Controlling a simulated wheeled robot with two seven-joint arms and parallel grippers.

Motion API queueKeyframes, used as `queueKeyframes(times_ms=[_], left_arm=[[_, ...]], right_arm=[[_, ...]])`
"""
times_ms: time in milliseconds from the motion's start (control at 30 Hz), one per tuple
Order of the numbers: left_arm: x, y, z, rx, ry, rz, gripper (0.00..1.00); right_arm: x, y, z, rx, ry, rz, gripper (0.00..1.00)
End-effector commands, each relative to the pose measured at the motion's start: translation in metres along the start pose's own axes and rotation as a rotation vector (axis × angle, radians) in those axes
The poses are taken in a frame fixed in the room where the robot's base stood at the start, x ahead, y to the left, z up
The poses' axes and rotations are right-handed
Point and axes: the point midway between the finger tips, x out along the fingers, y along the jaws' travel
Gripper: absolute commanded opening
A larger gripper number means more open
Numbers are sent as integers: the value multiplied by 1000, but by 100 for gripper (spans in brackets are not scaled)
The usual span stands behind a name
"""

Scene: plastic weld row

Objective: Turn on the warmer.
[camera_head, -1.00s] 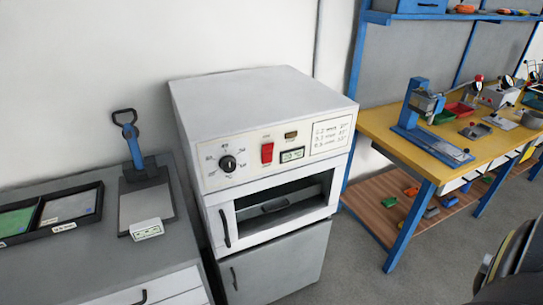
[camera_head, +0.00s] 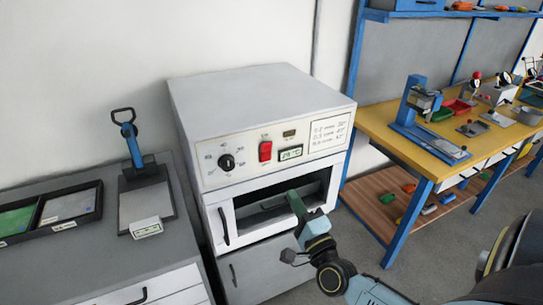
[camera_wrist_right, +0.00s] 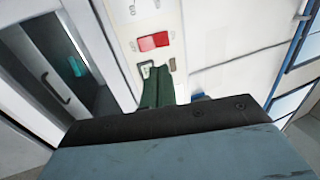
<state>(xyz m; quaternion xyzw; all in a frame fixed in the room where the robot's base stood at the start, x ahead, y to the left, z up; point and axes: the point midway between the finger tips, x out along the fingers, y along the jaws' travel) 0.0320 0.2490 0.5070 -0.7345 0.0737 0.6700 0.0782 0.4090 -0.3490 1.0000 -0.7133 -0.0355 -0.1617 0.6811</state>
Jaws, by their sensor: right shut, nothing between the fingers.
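The warmer (camera_head: 258,92) is a white cabinet standing against the wall. The switch's on or off position is hard to tell. Below the panel is a dark open slot. My right gripper (camera_head: 293,196) is shut and empty, its green fingers in front of the slot, below the switch and display. In the right wrist view, the fingertips (camera_wrist_right: 155,68) point at the panel just below the red switch (camera_wrist_right: 152,41). My left gripper is not in view.
A grey counter (camera_head: 80,258) on the left holds a black tray (camera_head: 98,205) and a blue-handled tool (camera_head: 131,138). A yellow workbench (camera_head: 375,122) with a blue press (camera_head: 412,105) stands on the right. Grey floor is open between warmer and bench.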

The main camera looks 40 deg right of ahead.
Motion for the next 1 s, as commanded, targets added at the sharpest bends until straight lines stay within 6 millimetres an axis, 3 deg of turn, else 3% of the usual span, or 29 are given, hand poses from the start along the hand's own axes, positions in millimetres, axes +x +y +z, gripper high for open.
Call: queueKeyframes(times_ms=[367, 533, 1000], left_arm=[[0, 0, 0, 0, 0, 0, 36], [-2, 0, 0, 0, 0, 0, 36], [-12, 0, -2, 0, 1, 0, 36]], right_arm=[[2, -7, -1, 22, 6, -15, 0], [12, -8, -1, 21, 7, -18, 0], [103, -10, -2, 19, 7, -18, 0]])
